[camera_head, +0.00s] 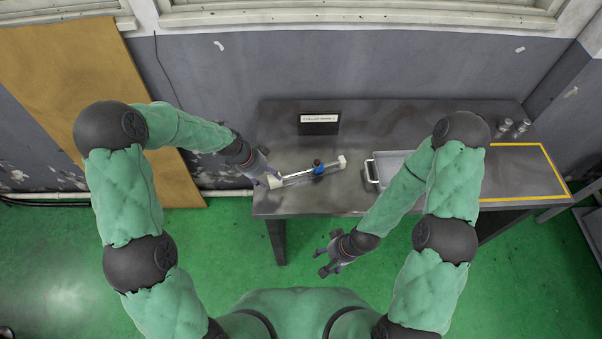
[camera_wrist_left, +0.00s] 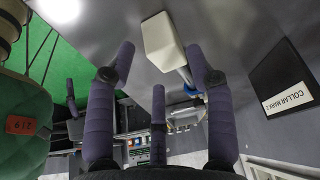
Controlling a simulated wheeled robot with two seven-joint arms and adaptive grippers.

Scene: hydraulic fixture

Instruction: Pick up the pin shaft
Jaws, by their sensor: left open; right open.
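A slim metallic rod (camera_head: 298,176), which may be the pin shaft, lies on the grey table between a white end block (camera_head: 271,179) and another white end block (camera_head: 341,162). A dark blue collar (camera_head: 318,167) sits around it. My left gripper (camera_head: 267,181) is open at the left end block. In the left wrist view the near white block (camera_wrist_left: 161,42) shows between and beyond the open fingers; whether they touch it I cannot tell. The rod runs from it towards the blue collar, partly behind a finger. My right gripper (camera_head: 326,262) is open and empty in front of the table.
A dark sign (camera_head: 319,125) stands at the back; it reads "COLLAR MARK 2" in the left wrist view (camera_wrist_left: 290,85). A grey tray (camera_head: 391,162) with a handle sits right of the rod, partly behind my right arm. Several metal cylinders (camera_head: 503,128) stand at the back right. A yellow-lined area (camera_head: 530,175) looks clear.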

